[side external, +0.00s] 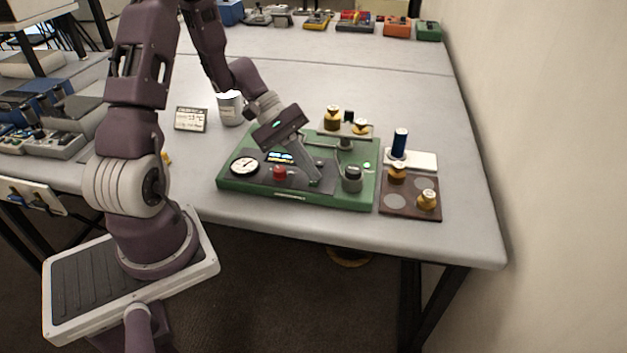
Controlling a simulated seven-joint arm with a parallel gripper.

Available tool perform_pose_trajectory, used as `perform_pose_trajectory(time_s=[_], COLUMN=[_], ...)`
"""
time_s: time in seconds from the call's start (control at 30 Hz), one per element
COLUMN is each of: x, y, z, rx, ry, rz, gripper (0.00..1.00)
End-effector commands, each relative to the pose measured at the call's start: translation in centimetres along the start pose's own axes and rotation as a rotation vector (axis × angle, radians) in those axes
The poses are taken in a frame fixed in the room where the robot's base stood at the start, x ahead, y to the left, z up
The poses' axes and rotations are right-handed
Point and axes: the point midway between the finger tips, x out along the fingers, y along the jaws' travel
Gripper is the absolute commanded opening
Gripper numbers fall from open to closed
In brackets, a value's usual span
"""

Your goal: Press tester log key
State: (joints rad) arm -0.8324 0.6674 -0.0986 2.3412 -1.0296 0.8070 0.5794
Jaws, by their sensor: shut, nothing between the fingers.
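The tester is a green-based unit (229,183) on the grey table, with a round white gauge (244,163), a small lit display (280,157), a red knob or button (279,173) and a dark cylinder with a grey top (352,178) at its front right. My gripper (317,181) is shut and empty. It slants down to the right, with its fingertips low over the middle of the tester's panel, between the red knob and the dark cylinder. I cannot tell whether the tips touch the panel. No log key can be made out; the fingers may hide it.
Brass weights (332,118) stand on a raised plate at the tester's back. To the right are a dark blue cylinder (400,143) on a white block and a brown tray (409,211) with brass pieces.

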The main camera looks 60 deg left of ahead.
Motion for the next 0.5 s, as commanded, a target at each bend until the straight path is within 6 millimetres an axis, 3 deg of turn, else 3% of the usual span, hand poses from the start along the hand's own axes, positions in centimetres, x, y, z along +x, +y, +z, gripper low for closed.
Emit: perform_pose_trajectory(time_s=[0.5], x=[-1.00], y=[0.71], z=[0.72], rx=[0.000], ry=[0.000], rz=[0.000], gripper=[0.00])
